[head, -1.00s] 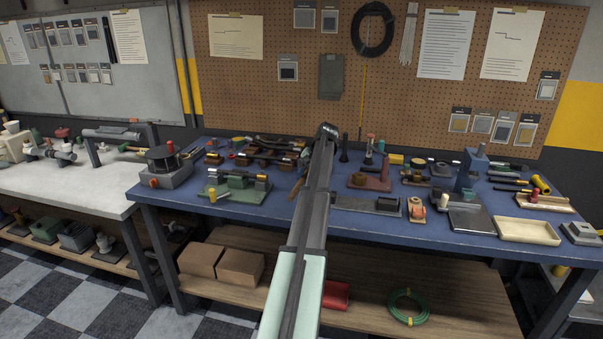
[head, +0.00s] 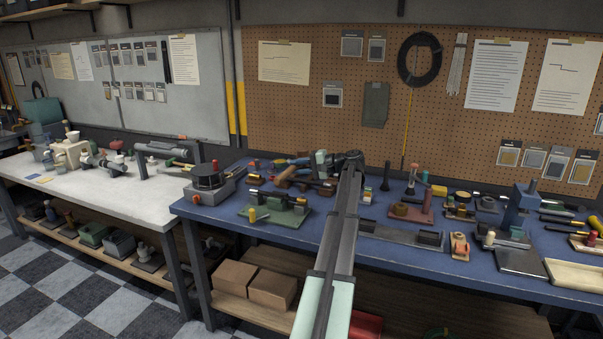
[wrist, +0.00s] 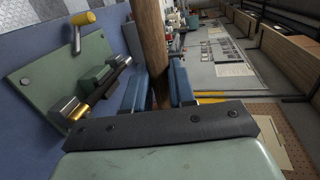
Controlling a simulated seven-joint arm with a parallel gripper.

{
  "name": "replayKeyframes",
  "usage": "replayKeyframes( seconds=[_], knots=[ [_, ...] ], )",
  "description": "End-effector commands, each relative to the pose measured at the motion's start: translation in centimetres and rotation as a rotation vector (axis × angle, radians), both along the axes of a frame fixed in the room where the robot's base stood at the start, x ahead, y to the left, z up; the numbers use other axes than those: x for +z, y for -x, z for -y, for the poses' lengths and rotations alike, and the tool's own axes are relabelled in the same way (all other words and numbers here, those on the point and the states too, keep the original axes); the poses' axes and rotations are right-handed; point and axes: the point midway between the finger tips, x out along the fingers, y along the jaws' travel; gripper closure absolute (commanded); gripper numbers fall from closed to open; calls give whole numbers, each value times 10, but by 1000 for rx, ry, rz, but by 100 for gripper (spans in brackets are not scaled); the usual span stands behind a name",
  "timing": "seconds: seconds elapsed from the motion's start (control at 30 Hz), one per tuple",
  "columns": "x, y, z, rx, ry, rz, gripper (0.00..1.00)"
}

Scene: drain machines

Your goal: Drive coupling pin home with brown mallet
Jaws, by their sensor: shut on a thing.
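My gripper (wrist: 158,86) has blue fingers shut on a brown wooden handle (wrist: 150,40), which I take to be the mallet's. The mallet's head is not clear in the wrist view. In the head view my gripper (head: 304,160) is above the blue bench, behind and right of a green fixture (head: 284,217). The fixture also shows at left in the wrist view (wrist: 40,78), apart from the handle. It carries blocks and a dark shaft with a brass-coloured end (wrist: 75,110). A yellow-topped peg (wrist: 83,18) stands at its edge, also visible in the head view (head: 252,214). Which part is the coupling pin is unclear.
A grey machine with a dark round top (head: 207,180) stands left of the fixture. A red-based fixture (head: 410,210) and a dark flat rail (head: 400,237) lie to the right. Several tools lie behind my gripper. Blue bench top is bare around the green fixture's front.

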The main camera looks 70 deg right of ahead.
Motion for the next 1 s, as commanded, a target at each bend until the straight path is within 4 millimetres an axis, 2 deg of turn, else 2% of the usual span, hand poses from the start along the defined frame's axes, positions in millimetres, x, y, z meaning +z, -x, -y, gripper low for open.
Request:
replayKeyframes(
  seconds=[0.57,1.0],
  knots=[
    [-2,1,0,0,3,26,100],
    [-38,1,-1,0,2,25,100]
  ],
)
